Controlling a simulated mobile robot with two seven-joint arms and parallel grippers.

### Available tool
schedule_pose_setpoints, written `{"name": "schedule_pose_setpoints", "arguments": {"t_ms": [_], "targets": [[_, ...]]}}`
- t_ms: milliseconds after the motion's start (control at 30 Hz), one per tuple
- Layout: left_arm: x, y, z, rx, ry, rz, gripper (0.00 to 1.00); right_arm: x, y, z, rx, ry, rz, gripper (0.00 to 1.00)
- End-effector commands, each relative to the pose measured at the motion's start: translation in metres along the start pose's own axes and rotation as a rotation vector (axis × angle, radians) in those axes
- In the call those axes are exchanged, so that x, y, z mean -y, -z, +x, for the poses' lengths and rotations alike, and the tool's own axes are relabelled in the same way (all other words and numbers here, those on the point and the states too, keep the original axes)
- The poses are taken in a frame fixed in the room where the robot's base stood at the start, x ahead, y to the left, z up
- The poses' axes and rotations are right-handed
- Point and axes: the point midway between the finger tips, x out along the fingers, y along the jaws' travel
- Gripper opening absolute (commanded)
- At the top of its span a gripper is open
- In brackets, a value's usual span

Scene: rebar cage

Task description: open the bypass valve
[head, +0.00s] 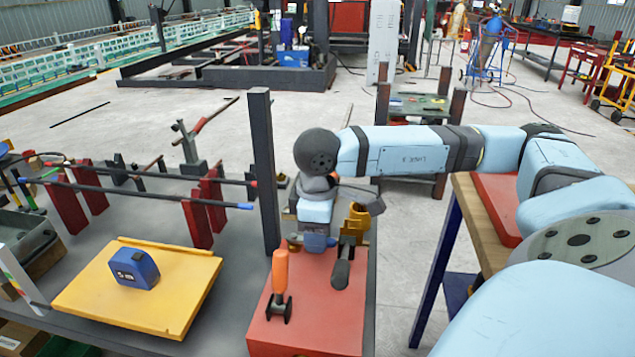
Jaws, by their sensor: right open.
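A red board (322,315) lies at the right end of the grey table. A brass fitting (358,216) stands at its back part, with a dark lever-like handle (341,270) in front that points toward me; it looks like the valve. An upright orange handle (280,270) on a small dark base stands at the board's left. My right gripper (316,246) points down, open, just left of the brass fitting and behind the dark handle. Its fingertips are partly hidden, and I cannot tell whether they touch anything. My left gripper is not in view.
A dark post (263,170) rises close to the left of my right gripper. A yellow board (140,300) with a blue tape-measure-like box (134,268) lies at the left. Dark bars rest on red supports (197,222) behind it. A wooden-topped table (480,215) stands at the right.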

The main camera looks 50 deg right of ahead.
Motion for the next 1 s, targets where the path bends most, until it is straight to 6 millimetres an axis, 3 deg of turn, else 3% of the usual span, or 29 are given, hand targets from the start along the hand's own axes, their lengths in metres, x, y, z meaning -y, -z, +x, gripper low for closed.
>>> {"name": "schedule_pose_setpoints", "arguments": {"t_ms": [167,600,800,1000], "targets": [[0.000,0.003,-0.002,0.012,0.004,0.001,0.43,0.000,0.001,-0.025,-0.004,-0.002,0.000,0.45],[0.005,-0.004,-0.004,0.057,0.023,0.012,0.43,0.000,0.001,-0.118,-0.004,-0.002,0.000,0.45],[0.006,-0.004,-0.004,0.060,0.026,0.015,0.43,0.000,0.000,-0.135,-0.001,-0.001,0.000,0.45],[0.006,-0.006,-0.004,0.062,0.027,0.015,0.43,0.000,0.000,-0.137,-0.001,-0.001,0.000,0.45]]}}
